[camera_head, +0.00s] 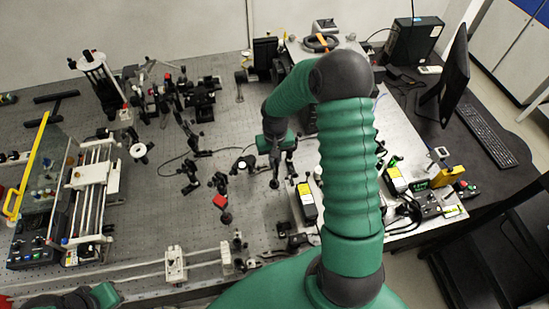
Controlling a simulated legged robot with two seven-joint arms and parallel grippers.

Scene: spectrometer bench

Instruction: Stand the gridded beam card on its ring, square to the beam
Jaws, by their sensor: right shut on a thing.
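My right arm comes in from the bottom, rises over the bench and bends down to the left. My right gripper (276,170) points down over the middle of the optical table (225,240). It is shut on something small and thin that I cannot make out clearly. I cannot pick out the gridded face of the beam card or its ring.
Several dark optic mounts (190,175) stand left of the gripper, near a red-topped block (220,201). A yellow-faced handheld meter (306,200) lies to the right. A white rail frame (93,190) fills the left. A monitor (455,78) and keyboard (487,135) are at the right.

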